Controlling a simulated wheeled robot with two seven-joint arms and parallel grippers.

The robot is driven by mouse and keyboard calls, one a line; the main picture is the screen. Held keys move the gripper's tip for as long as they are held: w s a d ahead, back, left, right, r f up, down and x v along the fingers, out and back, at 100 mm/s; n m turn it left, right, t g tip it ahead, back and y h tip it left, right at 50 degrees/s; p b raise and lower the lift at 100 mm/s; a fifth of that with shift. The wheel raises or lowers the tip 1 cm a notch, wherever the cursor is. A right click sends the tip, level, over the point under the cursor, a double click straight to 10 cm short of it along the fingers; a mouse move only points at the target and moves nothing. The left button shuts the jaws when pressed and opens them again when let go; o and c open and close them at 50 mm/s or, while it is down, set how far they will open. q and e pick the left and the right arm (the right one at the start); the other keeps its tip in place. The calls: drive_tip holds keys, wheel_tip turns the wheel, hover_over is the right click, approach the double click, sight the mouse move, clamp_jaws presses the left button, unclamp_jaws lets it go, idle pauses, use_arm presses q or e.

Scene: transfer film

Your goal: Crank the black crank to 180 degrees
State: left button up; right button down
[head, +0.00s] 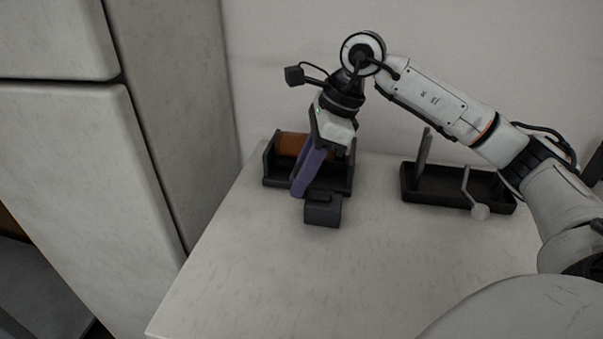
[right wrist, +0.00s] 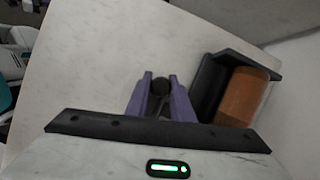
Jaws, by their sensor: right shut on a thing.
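My right gripper (head: 302,188) reaches down from above, with purple fingers in front of a black holder (head: 268,172) that carries an orange-brown roll (head: 292,144). In the right wrist view, the two fingers (right wrist: 162,97) are closed around a black piece with a round end, the black crank (right wrist: 162,84). In the head view, a dark blocky piece (head: 323,211) shows just in front of the fingers; its link to the holder is hard to make out. The roll (right wrist: 243,97) and its holder show right of the fingers in the right wrist view. My left gripper is not in view.
A black tray (head: 440,196) with an upright grey plate (head: 423,150) and a bent grey rod with a pale round knob (head: 480,212) stands to the right. The pale tabletop (head: 270,270) is clear in front. A tall grey cabinet (head: 80,170) stands at the left.

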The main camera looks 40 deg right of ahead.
sight(322, 196)
idle(0.3)
drive_tip(key=c, duration=1.5)
unclamp_jaws()
drive_tip(key=shift+c, duration=0.2)
drive_tip(key=v, duration=1)
drive_tip(key=shift+r, duration=0.2)
